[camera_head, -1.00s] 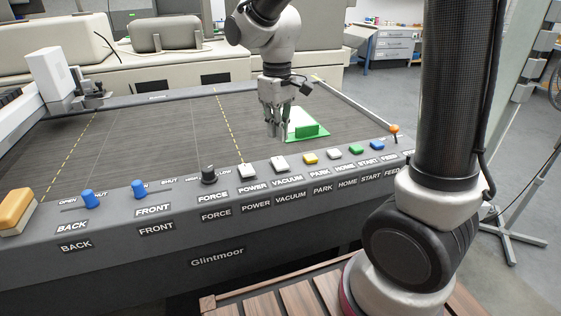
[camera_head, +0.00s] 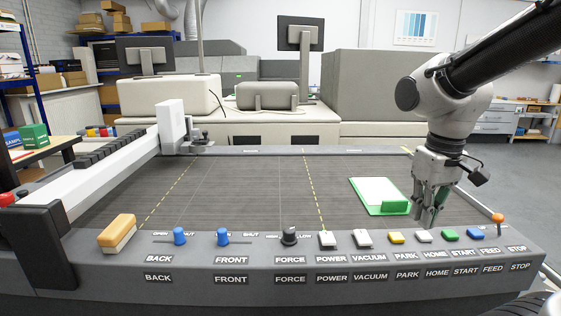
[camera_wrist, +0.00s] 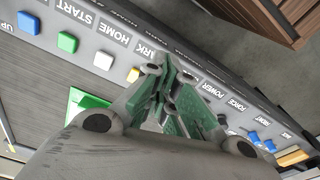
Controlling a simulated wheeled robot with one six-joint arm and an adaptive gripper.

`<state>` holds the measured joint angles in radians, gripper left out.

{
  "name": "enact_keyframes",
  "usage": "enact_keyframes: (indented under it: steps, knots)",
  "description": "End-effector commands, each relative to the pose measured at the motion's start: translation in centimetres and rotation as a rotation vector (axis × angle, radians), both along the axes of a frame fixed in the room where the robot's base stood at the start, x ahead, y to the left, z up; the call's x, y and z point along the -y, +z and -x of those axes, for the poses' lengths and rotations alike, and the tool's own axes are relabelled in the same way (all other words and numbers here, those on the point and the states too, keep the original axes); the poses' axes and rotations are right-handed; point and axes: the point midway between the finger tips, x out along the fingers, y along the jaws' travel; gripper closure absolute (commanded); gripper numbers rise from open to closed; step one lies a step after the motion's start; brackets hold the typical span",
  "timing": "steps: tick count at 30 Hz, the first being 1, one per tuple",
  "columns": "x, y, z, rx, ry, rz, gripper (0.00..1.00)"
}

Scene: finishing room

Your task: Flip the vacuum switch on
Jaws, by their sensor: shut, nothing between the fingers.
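The vacuum switch (camera_head: 363,239) is a small white rocker above the VACUUM label on the grey front panel, between the white power switch (camera_head: 327,240) and the yellow park button (camera_head: 396,238). Its rocker position is too small to tell. My gripper (camera_head: 425,220) points down, shut and empty, and appears above and behind the white home button (camera_head: 424,237), to the right of the vacuum switch. In the wrist view my gripper's green-padded fingers (camera_wrist: 165,75) converge over the panel and hide the vacuum switch area.
A green-edged white tray (camera_head: 380,208) lies on the dark bed left of my gripper. The green start button (camera_head: 449,235), blue feed button (camera_head: 475,234) and orange-topped stop (camera_head: 498,219) stand to the right. A white gantry (camera_head: 110,160) spans the bed's left side.

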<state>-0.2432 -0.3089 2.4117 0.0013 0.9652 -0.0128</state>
Motion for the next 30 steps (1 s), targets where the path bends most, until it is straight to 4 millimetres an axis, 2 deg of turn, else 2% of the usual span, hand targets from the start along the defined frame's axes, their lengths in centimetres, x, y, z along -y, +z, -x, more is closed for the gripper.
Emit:
enact_keyframes:
  steps: [1,3,6,9,14,30]
  knots:
    - [1.4,0.8,1.7,0.044,-0.045,-0.011,1.00]
    - [3.0,1.7,3.8,0.100,-0.102,-0.022,1.00]
    - [4.7,2.6,6.1,0.176,-0.164,-0.034,1.00]
    - [5.7,3.6,7.4,0.243,-0.210,-0.039,1.00]
    - [6.6,4.7,8.0,0.303,-0.252,-0.041,1.00]
    - [6.3,4.4,7.7,0.282,-0.233,-0.041,1.00]
